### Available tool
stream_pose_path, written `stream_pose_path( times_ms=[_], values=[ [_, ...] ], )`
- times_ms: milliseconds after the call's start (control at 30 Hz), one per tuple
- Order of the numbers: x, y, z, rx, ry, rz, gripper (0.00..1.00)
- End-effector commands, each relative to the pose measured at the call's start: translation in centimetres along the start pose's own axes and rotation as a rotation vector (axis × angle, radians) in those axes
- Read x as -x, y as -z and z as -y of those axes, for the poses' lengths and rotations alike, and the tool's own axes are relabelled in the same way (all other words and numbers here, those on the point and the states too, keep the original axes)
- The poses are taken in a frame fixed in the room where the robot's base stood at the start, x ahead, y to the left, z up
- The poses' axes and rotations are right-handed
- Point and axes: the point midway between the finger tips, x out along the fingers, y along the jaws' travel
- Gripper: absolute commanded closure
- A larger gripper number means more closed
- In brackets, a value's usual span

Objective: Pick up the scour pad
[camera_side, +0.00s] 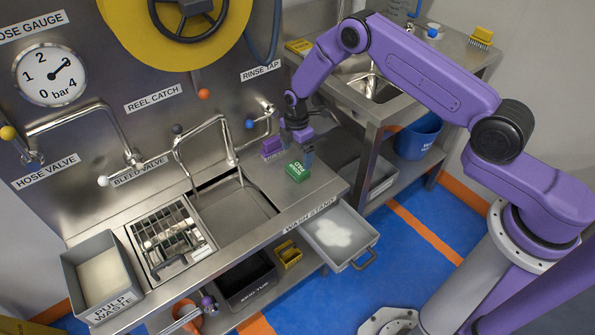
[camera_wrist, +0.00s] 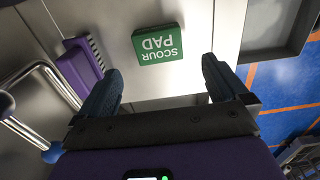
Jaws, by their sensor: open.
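The scour pad (camera_side: 298,171) is a small green block with white lettering, lying on the right part of the steel wash stand top. In the wrist view the scour pad (camera_wrist: 158,44) lies flat ahead of my gripper, roughly centred between the finger lines but beyond the fingertips. My gripper (camera_side: 305,148) hangs just above and behind the pad in the side view. In the wrist view my gripper (camera_wrist: 161,72) has its two dark fingers spread wide with nothing between them. I see no contact between the fingers and the pad.
A purple brush (camera_side: 272,148) lies just left of the pad; it also shows in the wrist view (camera_wrist: 82,66). The sink basin (camera_side: 232,205) with a bent tap is further left. An open drawer (camera_side: 341,238) sticks out below the front edge.

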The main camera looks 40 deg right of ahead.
Motion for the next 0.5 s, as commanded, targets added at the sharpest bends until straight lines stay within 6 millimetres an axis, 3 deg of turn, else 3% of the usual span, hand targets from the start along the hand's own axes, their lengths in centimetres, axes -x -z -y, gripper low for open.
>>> stream_pose_path(
  times_ms=[333, 500],
  values=[
    [-2.4, -0.1, 0.0, 0.0, 0.0, 0.0, 0.0],
    [-4.7, -0.5, -0.1, 0.001, 0.001, 0.0, 0.0]
  ],
)
